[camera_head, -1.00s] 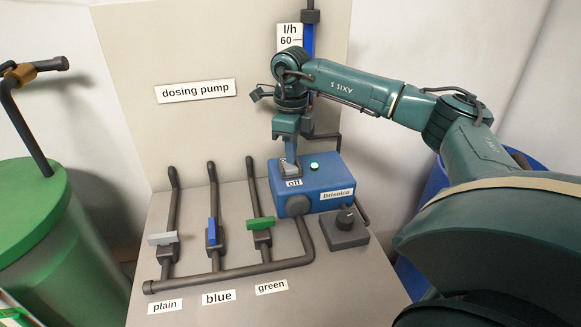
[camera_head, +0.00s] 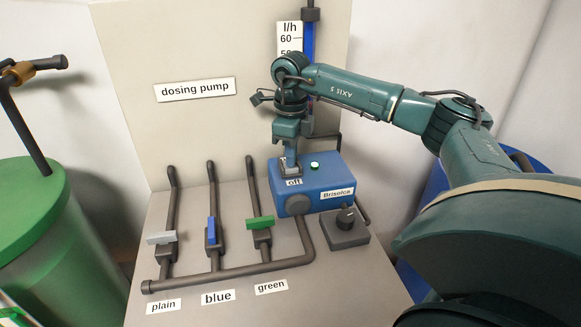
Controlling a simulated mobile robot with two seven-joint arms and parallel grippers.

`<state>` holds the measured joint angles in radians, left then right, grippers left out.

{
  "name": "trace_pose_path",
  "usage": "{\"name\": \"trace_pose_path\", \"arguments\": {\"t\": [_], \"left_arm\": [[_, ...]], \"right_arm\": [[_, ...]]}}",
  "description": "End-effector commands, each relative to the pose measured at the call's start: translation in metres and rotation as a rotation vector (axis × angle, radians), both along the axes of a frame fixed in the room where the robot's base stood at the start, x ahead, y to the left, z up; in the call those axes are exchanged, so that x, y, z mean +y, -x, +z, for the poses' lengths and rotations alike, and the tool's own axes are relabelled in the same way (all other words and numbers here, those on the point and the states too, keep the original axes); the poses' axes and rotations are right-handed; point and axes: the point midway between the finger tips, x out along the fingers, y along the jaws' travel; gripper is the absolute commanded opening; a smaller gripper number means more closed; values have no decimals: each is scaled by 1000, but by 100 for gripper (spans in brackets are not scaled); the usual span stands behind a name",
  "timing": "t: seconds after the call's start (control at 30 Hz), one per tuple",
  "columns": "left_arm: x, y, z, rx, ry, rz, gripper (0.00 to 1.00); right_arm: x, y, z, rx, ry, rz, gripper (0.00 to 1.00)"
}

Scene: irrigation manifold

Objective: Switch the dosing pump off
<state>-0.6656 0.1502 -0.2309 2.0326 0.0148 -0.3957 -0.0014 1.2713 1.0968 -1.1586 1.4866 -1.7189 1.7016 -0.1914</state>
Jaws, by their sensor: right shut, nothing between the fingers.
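The dosing pump is a blue box (camera_head: 290,204) labelled "Brisolca" on the grey bench. An "off" label (camera_head: 294,182) sits on the front top edge. My right gripper (camera_head: 292,172) is shut and points down at the pump's top, just behind the "off" label. Its fingertips seem to be at or very near the top surface; contact cannot be told, and any switch there is hidden by the gripper. My left gripper is not in view.
Three valves stand left of the pump: plain with a grey handle (camera_head: 161,238), blue (camera_head: 212,230) and green (camera_head: 260,223). A flow tube (camera_head: 308,50) rises behind. A green tank (camera_head: 40,230) stands left.

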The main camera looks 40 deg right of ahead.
Motion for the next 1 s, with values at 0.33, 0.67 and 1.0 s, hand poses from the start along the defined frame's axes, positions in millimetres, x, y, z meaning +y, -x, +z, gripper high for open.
{"name": "trace_pose_path", "arguments": {"t": [0.33,0.67,1.0], "left_arm": [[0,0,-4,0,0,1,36],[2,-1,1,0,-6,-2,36],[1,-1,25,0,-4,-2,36]], "right_arm": [[0,0,-6,0,0,0,0],[0,0,0,0,0,0,0],[0,0,28,-1,-1,0,0]]}}
